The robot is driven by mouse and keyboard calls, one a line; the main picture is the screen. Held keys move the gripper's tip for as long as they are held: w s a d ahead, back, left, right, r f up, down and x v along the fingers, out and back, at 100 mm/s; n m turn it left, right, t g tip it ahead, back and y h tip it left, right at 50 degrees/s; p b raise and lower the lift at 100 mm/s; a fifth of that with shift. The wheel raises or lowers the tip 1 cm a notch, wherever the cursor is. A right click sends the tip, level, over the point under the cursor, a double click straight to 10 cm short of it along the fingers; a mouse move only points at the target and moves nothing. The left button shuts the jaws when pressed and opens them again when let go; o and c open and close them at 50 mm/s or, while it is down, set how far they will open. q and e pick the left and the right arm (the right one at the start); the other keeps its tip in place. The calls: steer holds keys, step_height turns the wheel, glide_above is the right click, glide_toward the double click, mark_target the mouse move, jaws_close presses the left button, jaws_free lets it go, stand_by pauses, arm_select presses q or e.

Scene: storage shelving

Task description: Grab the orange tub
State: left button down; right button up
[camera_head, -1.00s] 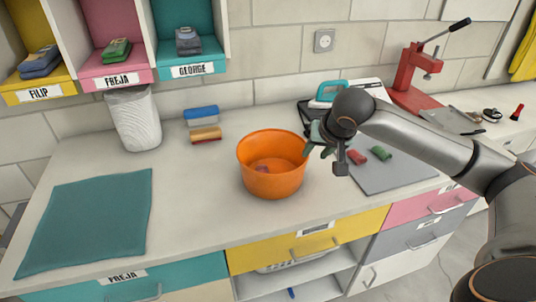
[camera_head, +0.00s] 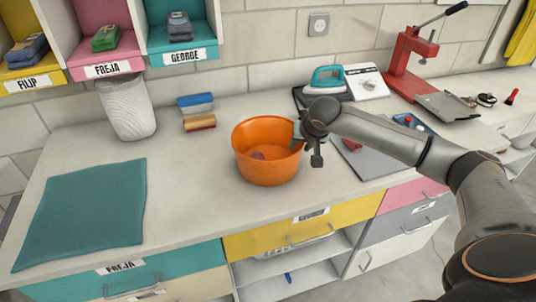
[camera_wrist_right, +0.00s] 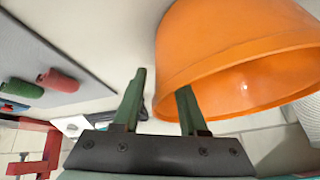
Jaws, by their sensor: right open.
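My right gripper (camera_head: 299,136) is at the tub's right rim. In the right wrist view, the tub (camera_wrist_right: 225,45) fills the upper right. The open green fingers of my right gripper (camera_wrist_right: 161,80) lie either side of the tub's near edge: one shows beside the wall, the other overlaps the rim. Nothing is gripped; I cannot tell whether a finger touches the tub. My left gripper is not in view.
A grey board (camera_head: 372,165) lies right of the tub, partly behind my right arm. A teal iron (camera_head: 326,79) and red press (camera_head: 409,68) stand behind. A white bin (camera_head: 127,108) and teal mat (camera_head: 82,210) are left.

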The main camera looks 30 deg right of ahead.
steer(key=shift+x, duration=0.8)
steer(key=shift+c, duration=0.3)
jaws_close()
